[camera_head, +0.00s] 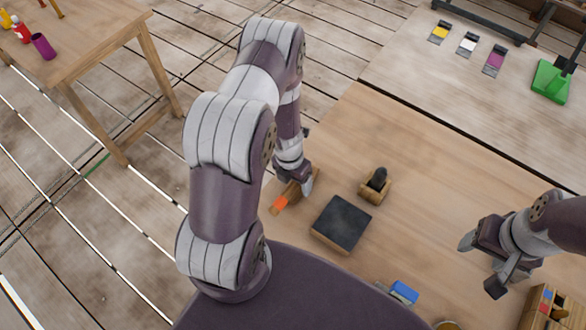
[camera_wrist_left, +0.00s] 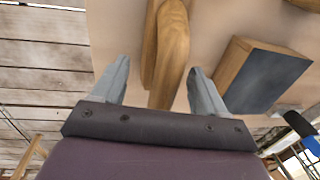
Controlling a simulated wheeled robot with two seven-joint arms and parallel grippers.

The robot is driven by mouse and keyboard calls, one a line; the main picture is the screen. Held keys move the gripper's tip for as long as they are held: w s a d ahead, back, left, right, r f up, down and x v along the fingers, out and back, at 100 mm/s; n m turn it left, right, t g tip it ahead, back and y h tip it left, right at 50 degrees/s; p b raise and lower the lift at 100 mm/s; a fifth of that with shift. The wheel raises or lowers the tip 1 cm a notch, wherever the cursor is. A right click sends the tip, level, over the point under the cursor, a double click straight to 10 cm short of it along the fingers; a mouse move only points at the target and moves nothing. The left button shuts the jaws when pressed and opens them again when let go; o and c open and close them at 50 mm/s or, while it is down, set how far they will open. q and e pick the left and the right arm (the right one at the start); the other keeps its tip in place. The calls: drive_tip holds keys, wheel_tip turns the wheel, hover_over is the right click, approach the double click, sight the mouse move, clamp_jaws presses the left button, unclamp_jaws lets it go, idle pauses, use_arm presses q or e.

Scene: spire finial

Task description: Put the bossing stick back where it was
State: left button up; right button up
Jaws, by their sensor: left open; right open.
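A wooden stick (camera_wrist_left: 172,50), which looks like the bossing stick, lies between the spread fingers of my left gripper (camera_wrist_left: 158,68) in the left wrist view. A second, flatter wooden piece lies close along its left side; I cannot tell whether they touch. In the head view my left gripper (camera_head: 296,180) is low over the table's left edge, beside a wooden piece with an orange patch (camera_head: 281,203). The arm hides part of the wood there. My left gripper is open, with no finger visibly pressed on the stick. My right gripper (camera_head: 480,266) is open and empty at the right.
A dark-topped wooden block (camera_head: 341,222) is right of my left gripper. A small wooden holder with a dark piece (camera_head: 376,184) stands behind it. A blue item (camera_head: 404,291) is at the front, a compartmented box (camera_head: 545,306) at front right.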

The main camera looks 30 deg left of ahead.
use_arm(q)
wheel_tip(320, 180, up, 16)
drive_tip(key=d+m+p, duration=0.1)
drive_tip(key=m+p, duration=0.2)
drive_tip(key=m, duration=0.7)
drive_tip(key=s+d+r+m, duration=0.2)
drive_tip(key=r+m, duration=0.4)
drive_tip(key=m, duration=0.6)
drive_tip(key=s+d+r+m+t+y, duration=0.1)
drive_tip(key=s+d+r+m, duration=0.2)
drive_tip(key=m, duration=1)
wheel_tip(320, 180, up, 3)
drive_tip(key=shift+s+m, duration=0.3)
drive_tip(key=shift+s, duration=0.3)
drive_tip(key=shift+d, duration=0.1)
